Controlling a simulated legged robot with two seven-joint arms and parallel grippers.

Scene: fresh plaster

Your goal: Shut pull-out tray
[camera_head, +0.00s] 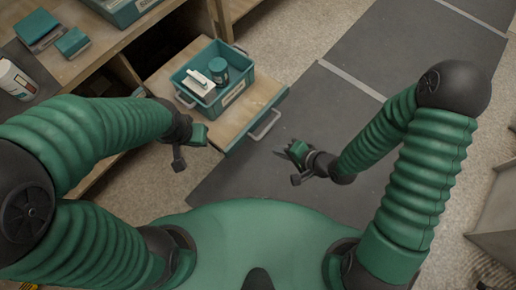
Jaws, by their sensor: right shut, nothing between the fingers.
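The pull-out tray (235,123) is a wooden board with a green front edge and a metal handle (265,126). It sticks out from the wooden workbench (92,55) at the upper left. A green crate (222,103) stands on it, holding a white-handled tool and a dark green jar (218,70). My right gripper (285,152) is shut and empty, just right of and below the tray's front handle, apart from it. My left gripper (203,137) is near the tray's lower left corner; its fingers are too unclear to tell whether they are open.
A white tub (16,82) and green boxes (38,27) stand on the bench top. A dark floor mat (340,95) with pale strips runs to the upper right. A grey object (492,215) stands at the right edge. The mat right of the tray is clear.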

